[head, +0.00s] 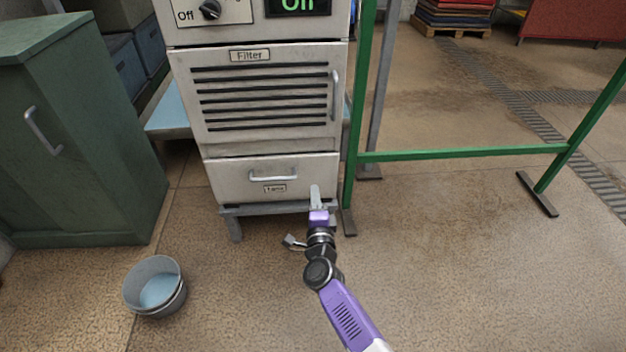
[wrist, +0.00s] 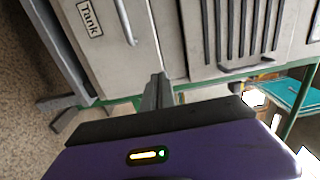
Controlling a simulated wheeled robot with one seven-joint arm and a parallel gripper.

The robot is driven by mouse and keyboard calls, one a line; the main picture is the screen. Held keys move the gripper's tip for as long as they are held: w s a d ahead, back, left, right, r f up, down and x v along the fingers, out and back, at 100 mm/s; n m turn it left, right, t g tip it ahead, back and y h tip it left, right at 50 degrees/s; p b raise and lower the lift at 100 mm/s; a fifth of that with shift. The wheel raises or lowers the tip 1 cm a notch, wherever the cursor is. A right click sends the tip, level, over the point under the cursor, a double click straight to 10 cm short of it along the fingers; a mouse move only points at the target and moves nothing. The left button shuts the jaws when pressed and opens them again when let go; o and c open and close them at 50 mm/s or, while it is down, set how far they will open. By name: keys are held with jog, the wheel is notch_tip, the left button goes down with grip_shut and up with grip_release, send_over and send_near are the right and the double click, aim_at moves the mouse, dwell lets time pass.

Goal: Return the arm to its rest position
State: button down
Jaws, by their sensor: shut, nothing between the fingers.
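My purple arm reaches forward over the floor in the head view, and my gripper (head: 316,196) is in front of the right part of the drawer labelled Tank (head: 230,183). The gripper is shut and empty. In the wrist view, my gripper (wrist: 158,92) points towards the machine front, and the Tank label (wrist: 88,17) shows at upper left. Whether the fingertips touch the drawer front, I cannot tell. The Tank drawer looks closed, and so does the Filter door (head: 265,90) above it. The display (head: 298,5) at the top reads "On" or similar, partly cut off.
A green frame (head: 460,154) stands right of the machine, close to my gripper. A grey bucket (head: 155,286) with blue inside stands on the floor at left. A green cabinet (head: 75,130) is at far left. The floor right of my arm is clear.

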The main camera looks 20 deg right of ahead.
jog(key=s+a+r+n+t+y, duration=0.2)
jog(key=s+r+n, duration=0.2)
jog(key=r+n, duration=0.25)
jog(key=s+a+r+n+g+y, duration=0.15)
jog(key=s+n, duration=0.35)
jog(key=s, duration=1.1)
jog(key=s+r+n+g+y, duration=0.1)
jog(key=s+r+n, duration=0.3)
jog(key=s, duration=1.2)
jog(key=s+a+r+n+g+y, duration=0.15)
jog(key=s+n, duration=0.45)
jog(key=s, duration=1)
notch_tip(320, 180, up, 28)
jog(key=p, duration=2.8)
jog(key=shift+d, duration=0.35)
jog(key=shift+w, duration=0.15)
